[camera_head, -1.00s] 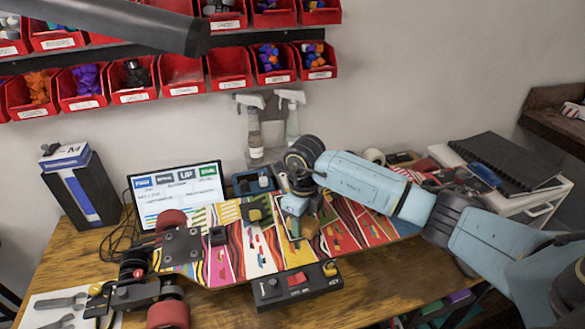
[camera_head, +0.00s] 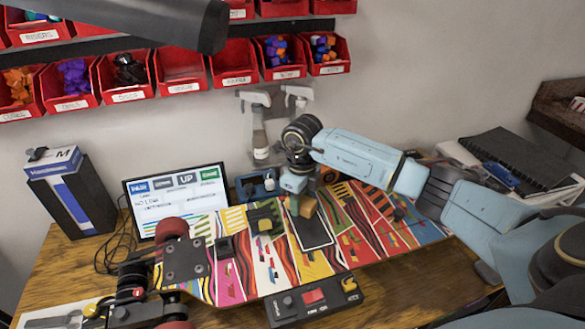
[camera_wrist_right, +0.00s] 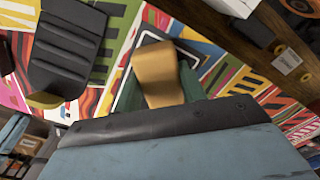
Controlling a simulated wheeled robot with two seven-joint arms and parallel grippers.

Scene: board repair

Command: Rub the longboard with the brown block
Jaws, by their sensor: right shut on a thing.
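The longboard (camera_head: 352,243) lies across the workbench, its underside up with a colourful striped pattern, red wheels at its left end. A dark rectangle with a light outline is on its middle. My right gripper (camera_head: 297,198) is shut on the brown block (camera_head: 305,206), just over that rectangle. In the right wrist view the brown block (camera_wrist_right: 154,72) sticks out from the jaws over the striped deck; whether it touches the deck I cannot tell. My left gripper is not in view; a dark arm part of mine crosses the top left of the head view.
A black control box (camera_head: 312,302) stands in front of the board. Red bins (camera_head: 180,73) hang on the wall. Dark clamps sit on the deck left of my gripper.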

